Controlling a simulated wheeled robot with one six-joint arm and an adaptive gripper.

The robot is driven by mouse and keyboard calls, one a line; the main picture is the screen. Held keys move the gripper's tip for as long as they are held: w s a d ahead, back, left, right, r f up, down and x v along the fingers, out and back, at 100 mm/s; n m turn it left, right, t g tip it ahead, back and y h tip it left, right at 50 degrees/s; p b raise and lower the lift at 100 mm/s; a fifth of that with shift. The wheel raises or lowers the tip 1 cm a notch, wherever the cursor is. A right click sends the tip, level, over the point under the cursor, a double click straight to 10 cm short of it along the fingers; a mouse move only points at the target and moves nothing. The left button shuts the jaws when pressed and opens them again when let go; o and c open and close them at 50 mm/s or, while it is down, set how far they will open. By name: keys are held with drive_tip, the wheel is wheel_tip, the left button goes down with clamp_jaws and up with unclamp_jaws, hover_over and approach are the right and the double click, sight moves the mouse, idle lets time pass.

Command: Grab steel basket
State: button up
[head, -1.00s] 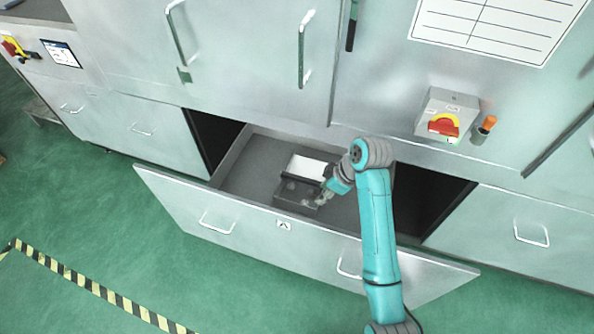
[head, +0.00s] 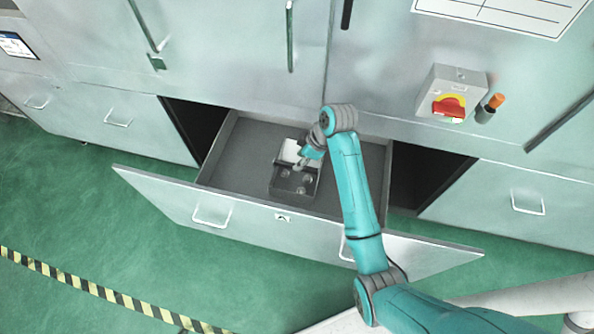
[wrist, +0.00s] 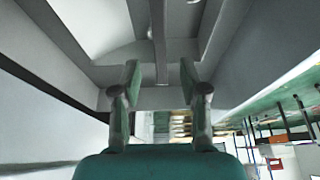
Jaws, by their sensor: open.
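The steel basket (head: 292,196) is a small grey box standing inside the pulled-out drawer. A white piece (head: 291,151) lies in its far part, and small round shapes show in its near part. My gripper (head: 300,163) is over the basket, reaching in from the right and partly covering its far right side. In the wrist view, the two fingers of my gripper (wrist: 160,78) are apart. A narrow grey bar (wrist: 160,45), seemingly part of the basket, runs up the picture between them. I cannot tell whether either finger touches it.
The open drawer (head: 238,150) has a bare grey floor to the left of the basket. Its front panel (head: 160,197) stands nearest me. A red and yellow switch box (head: 450,95) and an orange-handled tool (head: 491,107) are on the cabinet face at right.

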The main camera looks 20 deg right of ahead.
drive_tip(key=shift+x, duration=2.45)
drive_tip(key=shift+s+d+f, duration=0.1)
drive_tip(key=shift+s+f, duration=0.05)
drive_tip(key=shift+f, duration=0.15)
clamp_jaws()
